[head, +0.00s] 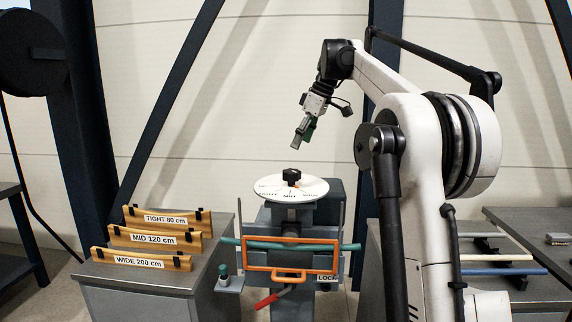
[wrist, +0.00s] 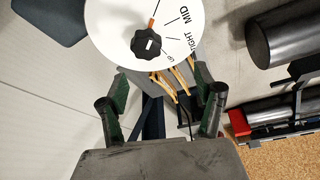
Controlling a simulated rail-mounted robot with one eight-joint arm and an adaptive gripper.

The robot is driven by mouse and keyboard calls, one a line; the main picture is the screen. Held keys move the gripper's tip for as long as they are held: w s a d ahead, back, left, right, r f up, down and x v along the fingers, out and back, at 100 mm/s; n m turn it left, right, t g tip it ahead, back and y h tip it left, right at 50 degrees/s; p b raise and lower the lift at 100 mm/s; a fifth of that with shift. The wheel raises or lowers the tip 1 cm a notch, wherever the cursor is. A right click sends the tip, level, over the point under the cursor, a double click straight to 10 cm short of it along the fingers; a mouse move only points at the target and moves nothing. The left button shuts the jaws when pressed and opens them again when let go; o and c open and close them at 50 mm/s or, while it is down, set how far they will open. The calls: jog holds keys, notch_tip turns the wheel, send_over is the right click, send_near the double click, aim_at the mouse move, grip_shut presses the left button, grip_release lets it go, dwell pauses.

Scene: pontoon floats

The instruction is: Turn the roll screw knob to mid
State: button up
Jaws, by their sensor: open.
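The black lobed roll screw knob (head: 291,176) sits at the centre of a round white dial (head: 310,189) on top of the grey stand. In the wrist view the knob (wrist: 146,43) is near the top, with a short orange mark beside it on the dial (wrist: 118,18). The words MID and TIGHT are printed right of the knob there; other lettering is cut off or unclear. My gripper (head: 303,132) is above the dial in the head view, apart from the knob. Its fingers (wrist: 162,106) are spread with nothing between them, and the knob lies beyond them.
An orange frame (head: 290,269) and teal bar (head: 352,246) cross the stand's front; a red-ended lever (head: 266,301) and LOCK label are below. Wooden gauges labelled TIGHT, MID (head: 154,238) and WIDE stand on the left bench. Air between gripper and dial is clear.

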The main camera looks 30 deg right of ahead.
aim_at(292, 170)
jog(key=shift+n, duration=0.4)
jog(key=x, duration=0.4)
jog(key=w+d+p+x, duration=0.1)
jog(key=x, duration=0.3)
jog(key=d+x, duration=0.1)
jog(key=x, duration=0.4)
jog(key=shift+w+d+p, duration=0.1)
jog(key=shift+w+p, duration=0.2)
jog(key=shift+c, duration=0.5)
jog(key=c, duration=1.1)
jog(key=shift+o, duration=0.2)
